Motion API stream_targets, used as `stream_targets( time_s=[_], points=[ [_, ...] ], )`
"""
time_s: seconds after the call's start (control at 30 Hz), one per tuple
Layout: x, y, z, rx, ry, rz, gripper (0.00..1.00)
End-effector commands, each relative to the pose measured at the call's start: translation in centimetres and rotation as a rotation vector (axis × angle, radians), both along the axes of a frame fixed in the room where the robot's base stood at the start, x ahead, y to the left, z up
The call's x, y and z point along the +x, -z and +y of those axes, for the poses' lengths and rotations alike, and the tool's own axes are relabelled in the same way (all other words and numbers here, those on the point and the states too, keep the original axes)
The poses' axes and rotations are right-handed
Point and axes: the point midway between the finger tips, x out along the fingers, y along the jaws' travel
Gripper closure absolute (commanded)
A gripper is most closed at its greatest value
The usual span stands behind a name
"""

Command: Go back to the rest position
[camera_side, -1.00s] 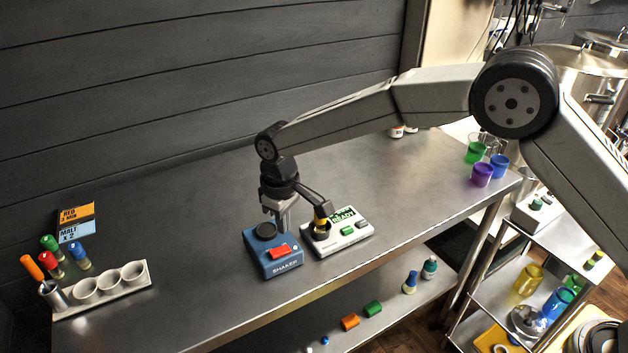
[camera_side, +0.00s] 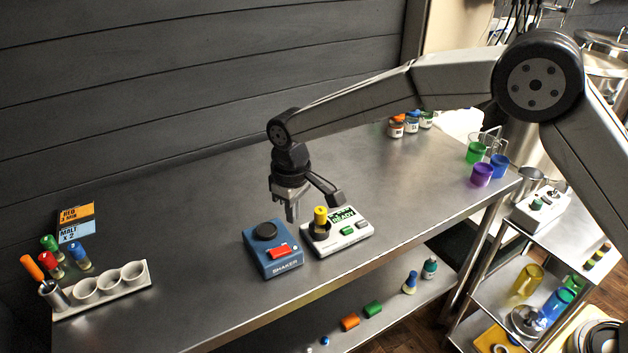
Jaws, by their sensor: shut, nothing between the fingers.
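My gripper (camera_side: 292,212) hangs from the arm above the steel table (camera_side: 190,245), pointing down. It is shut and empty. It is behind and slightly above the gap between the blue shaker (camera_side: 273,262) and the white device (camera_side: 351,238). The shaker has a dark round top and a red button. The white device has a green display reading READY and a green button. A yellow-capped vial (camera_side: 320,216) stands upright in the device's dark round well. My gripper is apart from all of these.
A rack (camera_side: 103,290) with white cups stands at the left, beside several coloured-capped vials (camera_side: 50,243) and two label cards (camera_side: 76,222). Coloured beakers (camera_side: 482,175) and small jars (camera_side: 396,128) stand at the back right. A lower cart (camera_side: 500,288) stands at the right. The middle back is clear.

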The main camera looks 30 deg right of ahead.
Motion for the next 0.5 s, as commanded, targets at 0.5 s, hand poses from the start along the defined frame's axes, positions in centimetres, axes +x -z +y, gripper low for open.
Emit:
stream_targets(
  time_s=[0.5],
  points=[
    [-5.3, -1.5, -10.9, 0.029, 0.189, -0.076, 1.00]
  ],
)
